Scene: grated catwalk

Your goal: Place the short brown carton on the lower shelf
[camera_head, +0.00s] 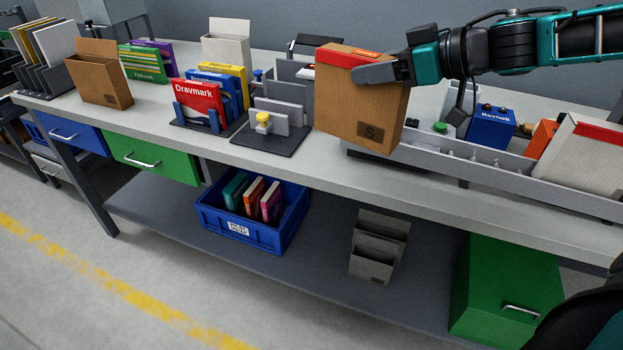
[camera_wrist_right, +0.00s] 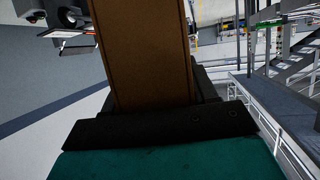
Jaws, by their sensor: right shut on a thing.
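A short brown carton (camera_head: 350,112) with an "S" mark and a red-orange label on top is in my right gripper (camera_head: 385,72). The gripper is shut on the carton's upper right part, with a dark finger across its front. The carton is upright, in front of the table's equipment; I cannot tell whether it is clear of the tabletop. In the right wrist view the carton (camera_wrist_right: 143,50) fills the space between the fingers. The lower shelf (camera_head: 330,265) is grey and lies under the table. My left gripper is not in view.
On the lower shelf are a blue crate (camera_head: 240,230) with books, a grey file holder (camera_head: 375,250) and a green drawer cabinet (camera_head: 505,290). Bare shelf shows between crate and holder. Another brown carton (camera_head: 100,80) stands on the tabletop (camera_head: 300,165), with a grey divided tray (camera_head: 480,160) at right.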

